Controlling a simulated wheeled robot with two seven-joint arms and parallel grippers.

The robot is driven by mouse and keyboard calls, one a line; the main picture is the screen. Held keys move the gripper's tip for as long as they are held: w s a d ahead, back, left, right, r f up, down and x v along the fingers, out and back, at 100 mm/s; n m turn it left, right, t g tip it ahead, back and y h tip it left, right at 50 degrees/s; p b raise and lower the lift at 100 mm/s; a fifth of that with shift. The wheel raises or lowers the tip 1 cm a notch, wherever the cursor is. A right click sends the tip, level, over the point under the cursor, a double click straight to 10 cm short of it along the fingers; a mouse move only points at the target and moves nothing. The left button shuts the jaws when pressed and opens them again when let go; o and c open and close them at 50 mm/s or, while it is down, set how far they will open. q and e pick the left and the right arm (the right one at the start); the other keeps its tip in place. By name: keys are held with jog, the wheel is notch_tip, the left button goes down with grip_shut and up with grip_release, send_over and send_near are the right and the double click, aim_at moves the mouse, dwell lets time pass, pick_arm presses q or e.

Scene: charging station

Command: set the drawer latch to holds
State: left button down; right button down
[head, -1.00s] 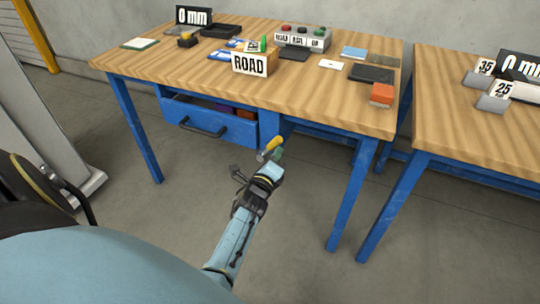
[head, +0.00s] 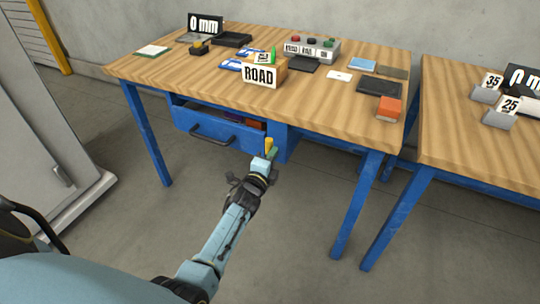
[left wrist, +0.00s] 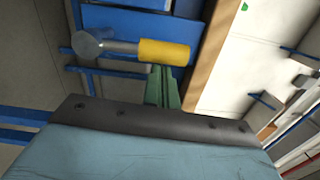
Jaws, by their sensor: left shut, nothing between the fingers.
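The drawer latch shows in the head view as a yellow-gripped lever (head: 268,147) on the blue desk frame, just right of the drawer. In the left wrist view its yellow grip (left wrist: 164,52) joins a grey shaft with a round metal end (left wrist: 88,44). The blue drawer (head: 215,132) stands slightly out, with coloured items visible inside. My left gripper (head: 271,154) is shut and empty, its green fingers at the yellow grip. In the left wrist view the fingertips (left wrist: 163,72) lie right against or just beside the grip; I cannot tell if they touch. My right gripper is out of view.
A blue desk leg (head: 356,205) stands right of my left arm. A second table (head: 480,150) is at the right.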

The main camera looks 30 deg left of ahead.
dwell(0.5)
